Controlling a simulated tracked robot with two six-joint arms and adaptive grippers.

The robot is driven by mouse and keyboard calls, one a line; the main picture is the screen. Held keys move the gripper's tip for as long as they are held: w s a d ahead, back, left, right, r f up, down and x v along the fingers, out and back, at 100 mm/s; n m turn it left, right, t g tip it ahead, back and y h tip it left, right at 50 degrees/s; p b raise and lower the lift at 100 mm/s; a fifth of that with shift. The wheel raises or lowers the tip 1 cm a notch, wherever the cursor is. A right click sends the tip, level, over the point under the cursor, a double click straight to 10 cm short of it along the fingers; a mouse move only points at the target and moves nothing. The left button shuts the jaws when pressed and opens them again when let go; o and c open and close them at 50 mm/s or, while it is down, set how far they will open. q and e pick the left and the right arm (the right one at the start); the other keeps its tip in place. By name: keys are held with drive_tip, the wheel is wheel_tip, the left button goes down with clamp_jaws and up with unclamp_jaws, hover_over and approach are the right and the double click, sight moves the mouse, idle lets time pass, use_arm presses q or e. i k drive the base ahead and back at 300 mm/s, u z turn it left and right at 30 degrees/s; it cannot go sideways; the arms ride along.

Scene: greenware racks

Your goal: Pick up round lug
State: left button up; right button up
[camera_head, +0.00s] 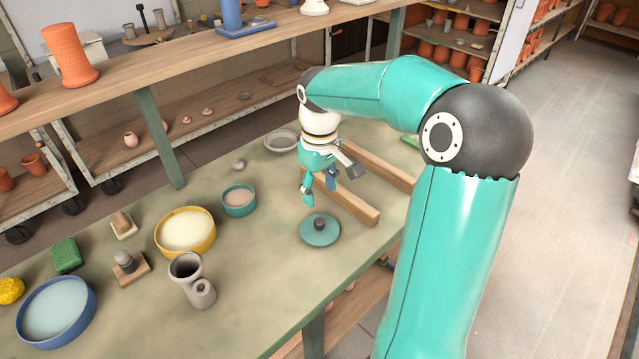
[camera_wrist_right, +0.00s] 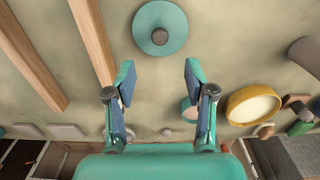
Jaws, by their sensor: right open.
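A small grey rounded lump (camera_head: 238,164), which looks like the round lug, lies on the table behind the small teal bowl. It also shows in the right wrist view (camera_wrist_right: 167,132), low between the fingers. My right gripper (camera_head: 318,188) is open and empty, pointing down above the table to the right of the lump. In the wrist view its two fingers (camera_wrist_right: 158,76) are spread well apart. A teal disc with a dark knob (camera_head: 320,231) lies in front of the gripper; it also shows beyond the fingertips in the wrist view (camera_wrist_right: 160,28). My left gripper is not in view.
The small teal bowl (camera_head: 239,201) and yellow bowl (camera_head: 186,233) stand left of the gripper. A grey jug (camera_head: 192,281) stands nearer. Wooden strips (camera_head: 350,203) lie to the right, and a grey dish (camera_head: 281,141) behind. A wooden shelf (camera_head: 160,78) runs above the table's far side.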

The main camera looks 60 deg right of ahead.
sight(122, 257)
drive_tip(key=k, duration=1)
